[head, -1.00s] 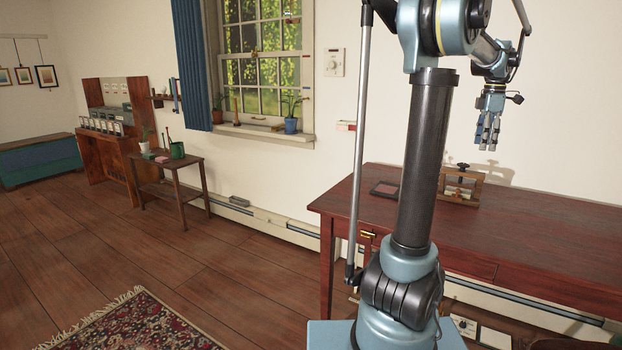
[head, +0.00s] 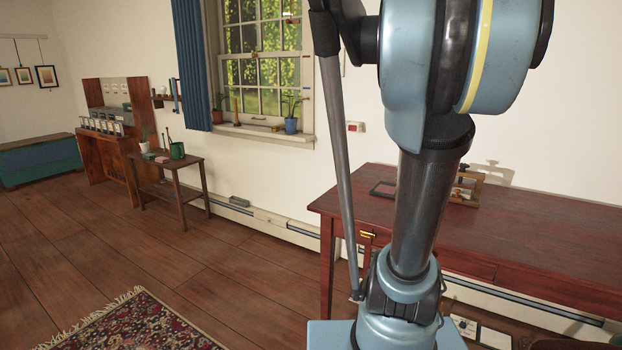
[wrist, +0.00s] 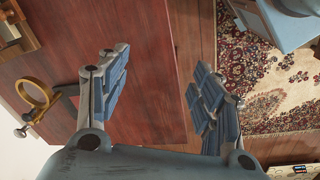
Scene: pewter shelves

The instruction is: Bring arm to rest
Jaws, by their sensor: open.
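My gripper (wrist: 160,95) shows in the wrist view with its two blue-padded fingers spread apart and nothing between them. It is out of sight in the head view, where my raised arm fills the upper right. In the wrist view, one finger lies over the red-brown desk (wrist: 140,60) and the other over the floor side, near the patterned rug (wrist: 250,75). The desk also shows in the head view (head: 540,225), behind my arm.
A wooden device (head: 467,187) and a dark-framed flat item (head: 384,189) are on the desk, partly hidden by my arm. A brass ring (wrist: 36,95) shows at the wrist view's left. The wooden floor at left is open.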

